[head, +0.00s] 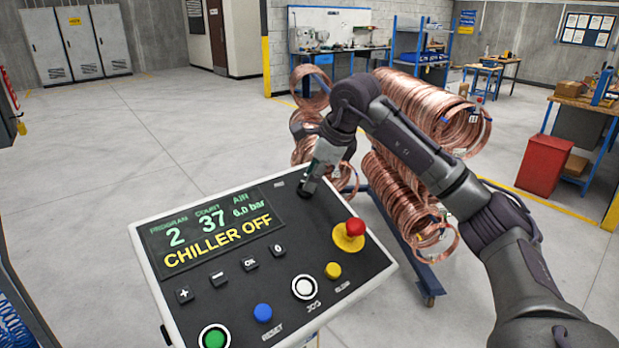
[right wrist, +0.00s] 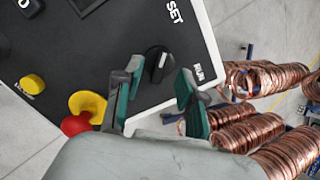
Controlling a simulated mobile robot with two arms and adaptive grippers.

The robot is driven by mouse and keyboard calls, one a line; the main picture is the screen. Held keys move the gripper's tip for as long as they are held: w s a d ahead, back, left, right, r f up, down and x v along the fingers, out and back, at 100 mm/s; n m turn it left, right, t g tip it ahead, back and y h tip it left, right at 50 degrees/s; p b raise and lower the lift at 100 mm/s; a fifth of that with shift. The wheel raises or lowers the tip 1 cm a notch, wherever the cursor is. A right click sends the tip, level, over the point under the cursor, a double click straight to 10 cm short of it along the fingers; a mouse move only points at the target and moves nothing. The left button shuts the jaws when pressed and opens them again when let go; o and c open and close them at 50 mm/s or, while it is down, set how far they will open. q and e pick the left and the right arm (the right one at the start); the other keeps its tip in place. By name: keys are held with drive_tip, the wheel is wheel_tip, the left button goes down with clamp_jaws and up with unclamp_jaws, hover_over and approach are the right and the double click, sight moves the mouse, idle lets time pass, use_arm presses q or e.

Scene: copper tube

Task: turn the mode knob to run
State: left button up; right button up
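The black mode knob (right wrist: 157,63) with a white line sits near the panel's edge in the right wrist view. The RUN label (right wrist: 199,73) is to its right and SET (right wrist: 174,12) is above. I cannot tell surely which label the line points to. My right gripper (right wrist: 160,80) is open, one green-padded finger on each side of the knob; I cannot tell whether they touch it. In the head view my right gripper (head: 311,184) is at the panel's far right corner and hides the knob. My left gripper is not in view.
The control panel (head: 151,232) has a display reading CHILLER OFF, a red emergency button (head: 355,228) on yellow, and blue (head: 263,312), yellow, white and green buttons. A rack of copper coils (head: 400,190) stands just beyond. Floor at left is clear.

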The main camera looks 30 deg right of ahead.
drive_tip(key=shift+x, duration=1.15)
clamp_jaws()
